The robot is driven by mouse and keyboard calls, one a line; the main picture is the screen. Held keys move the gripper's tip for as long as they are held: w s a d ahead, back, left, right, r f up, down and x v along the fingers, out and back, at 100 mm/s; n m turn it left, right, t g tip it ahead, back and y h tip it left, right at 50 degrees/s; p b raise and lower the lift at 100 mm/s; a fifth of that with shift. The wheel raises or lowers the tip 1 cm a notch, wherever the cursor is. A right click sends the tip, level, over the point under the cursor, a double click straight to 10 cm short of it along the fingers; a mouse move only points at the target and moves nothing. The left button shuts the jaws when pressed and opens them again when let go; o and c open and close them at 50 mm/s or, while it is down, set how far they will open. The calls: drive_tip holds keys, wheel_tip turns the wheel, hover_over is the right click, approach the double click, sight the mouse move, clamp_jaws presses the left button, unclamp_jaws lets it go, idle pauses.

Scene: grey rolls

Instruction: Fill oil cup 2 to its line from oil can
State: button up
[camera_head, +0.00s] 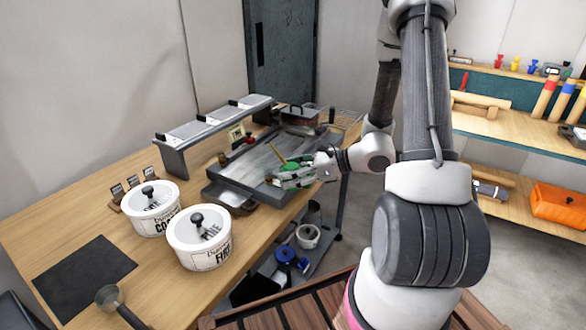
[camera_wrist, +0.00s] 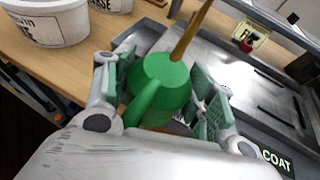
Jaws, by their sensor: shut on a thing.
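My gripper (camera_head: 296,178) is shut on the green oil can (camera_wrist: 160,82). In the wrist view the can sits between the two finger pads, with its thin brass spout (camera_wrist: 190,35) pointing up and to the right. In the head view the can is mostly hidden by the fingers, and the spout leans up and left over the right part of the grey metal tray (camera_head: 236,165). A small brown cylinder (camera_head: 268,180) stands by the tray's front edge, just left of the gripper. I cannot tell which thing is oil cup 2, and no fill line is readable.
Two white lidded tubs (camera_head: 204,244) stand on the wooden table (camera_head: 75,215) at the left. A raised metal shelf (camera_head: 212,122) runs behind the tray. A yellow "FIRE" sign (camera_wrist: 248,36) stands near the tray. A dark mat (camera_head: 84,266) and a ladle (camera_head: 110,297) lie in front.

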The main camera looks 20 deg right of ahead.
drive_tip(key=shift+s+a+r+n+g, duration=0.25)
drive_tip(key=shift+r+n+g, duration=0.15)
drive_tip(key=shift+g, duration=0.1)
drive_tip(key=s+g+h, duration=0.1)
drive_tip(key=d+m+g+h, duration=0.1)
drive_tip(key=g+h, duration=0.1)
drive_tip(key=shift+s+d+r, duration=0.1)
drive_tip(key=shift+s, duration=0.25)
drive_tip(key=shift+s+r+g+h, duration=0.15)
drive_tip(key=shift+g+h, duration=0.35)
drive_tip(key=shift+g, duration=0.3)
drive_tip(key=shift+s+d+r+m+g+h, duration=0.1)
drive_tip(key=shift+d+r+m+g+h, duration=0.1)
drive_tip(key=shift+r+m+g+h, duration=0.5)
drive_tip(key=shift+n, duration=0.3)
